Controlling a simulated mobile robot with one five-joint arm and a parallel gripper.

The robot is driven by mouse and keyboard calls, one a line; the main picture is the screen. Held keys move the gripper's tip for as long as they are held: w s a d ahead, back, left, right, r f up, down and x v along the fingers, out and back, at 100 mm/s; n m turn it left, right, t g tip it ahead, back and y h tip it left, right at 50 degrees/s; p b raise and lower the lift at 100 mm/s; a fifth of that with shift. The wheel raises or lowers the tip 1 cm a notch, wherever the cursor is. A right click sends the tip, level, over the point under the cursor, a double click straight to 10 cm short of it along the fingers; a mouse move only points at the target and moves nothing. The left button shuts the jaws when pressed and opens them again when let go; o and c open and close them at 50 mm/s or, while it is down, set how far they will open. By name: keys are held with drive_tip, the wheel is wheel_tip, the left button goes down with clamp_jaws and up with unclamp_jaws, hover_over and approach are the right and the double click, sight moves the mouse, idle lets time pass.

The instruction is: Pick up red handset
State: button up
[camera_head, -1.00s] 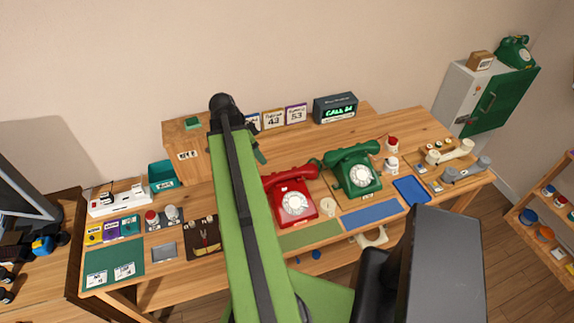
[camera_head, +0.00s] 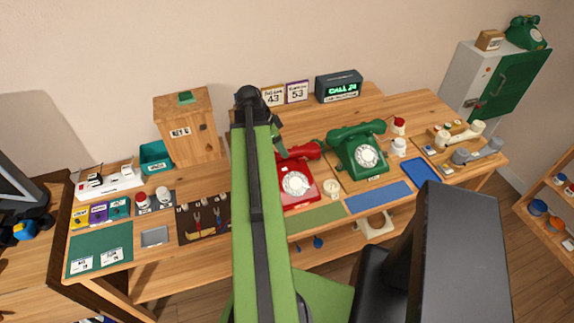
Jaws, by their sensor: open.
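The red phone (camera_head: 297,187) stands on the wooden desk, left of a green phone (camera_head: 359,152). The red handset (camera_head: 303,151) lies across its top; its left end is close to my arm and partly hidden. My green arm reaches up the middle of the view. My gripper (camera_head: 277,136) shows as a small dark shape at the arm's far end, just above and left of the handset in the picture. It is open and holds nothing that I can see. Whether it touches the handset cannot be told.
A wooden box (camera_head: 187,130) stands left of my arm. Number cards (camera_head: 297,92) and a lit sign (camera_head: 339,87) stand at the back. A green mat (camera_head: 316,217), a blue mat (camera_head: 379,197) and a blue tray (camera_head: 420,170) lie along the front. Bare desk shows behind the phones.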

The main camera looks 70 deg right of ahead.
drive_tip(key=b+x, duration=0.4)
drive_tip(key=x, duration=0.1)
drive_tip(key=shift+s+d+f+b, duration=0.1)
drive_tip(key=shift+s+b, duration=0.15)
drive_tip(key=shift+b, duration=0.1)
drive_tip(key=shift+r, duration=0.2)
clamp_jaws()
